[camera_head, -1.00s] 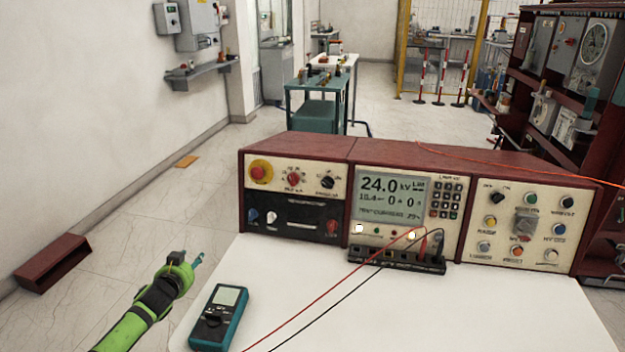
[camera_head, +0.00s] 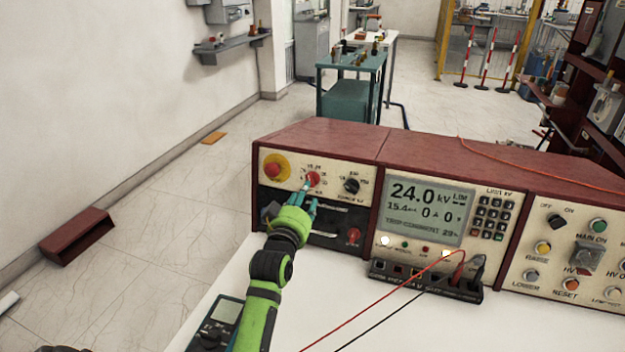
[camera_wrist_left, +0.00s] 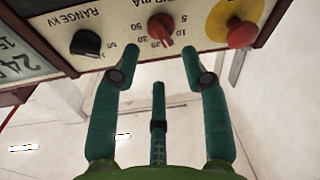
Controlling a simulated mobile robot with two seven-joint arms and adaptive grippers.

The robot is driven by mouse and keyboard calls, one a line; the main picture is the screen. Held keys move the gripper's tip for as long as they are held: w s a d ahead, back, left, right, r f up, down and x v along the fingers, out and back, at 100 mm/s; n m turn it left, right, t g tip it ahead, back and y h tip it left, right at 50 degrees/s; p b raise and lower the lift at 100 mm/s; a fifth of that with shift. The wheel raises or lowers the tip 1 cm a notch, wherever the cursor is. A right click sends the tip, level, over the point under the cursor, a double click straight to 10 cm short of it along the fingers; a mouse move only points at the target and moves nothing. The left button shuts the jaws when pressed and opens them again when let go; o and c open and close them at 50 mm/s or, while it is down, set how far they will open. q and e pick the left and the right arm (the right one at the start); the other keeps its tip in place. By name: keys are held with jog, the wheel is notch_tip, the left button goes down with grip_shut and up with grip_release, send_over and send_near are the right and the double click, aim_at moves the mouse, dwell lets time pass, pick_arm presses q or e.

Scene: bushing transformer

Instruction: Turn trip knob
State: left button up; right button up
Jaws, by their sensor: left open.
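The trip knob is red with a white pointer mark. It sits on the cream upper left panel of the console in the head view (camera_head: 313,179), and shows upside down at the top of the left wrist view (camera_wrist_left: 160,27). My left gripper (camera_head: 306,192) is in front of that panel, just below the knob in the head view. In the left wrist view its teal fingers (camera_wrist_left: 161,56) are spread and empty, pointing at the knob, which lies between and beyond the tips. No contact with the knob shows. My right gripper is not in view.
A red emergency button (camera_head: 274,169) on yellow is left of the knob, and a black range knob (camera_head: 351,186) is right. A multimeter (camera_head: 226,312) lies partly behind my left arm. Red and black leads (camera_head: 385,290) cross the white tabletop (camera_head: 365,325).

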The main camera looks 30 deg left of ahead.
aim_at(312, 181)
pick_arm(q)
jog(key=x, duration=0.4)
jog(key=shift+w+a, duration=0.1)
jog(key=shift+w, duration=0.2)
jog(key=shift+w+a, duration=0.25)
jog(key=shift+w, duration=0.45)
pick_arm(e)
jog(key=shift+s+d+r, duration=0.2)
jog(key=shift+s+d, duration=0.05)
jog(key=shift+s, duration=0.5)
pick_arm(q)
grip_shut()
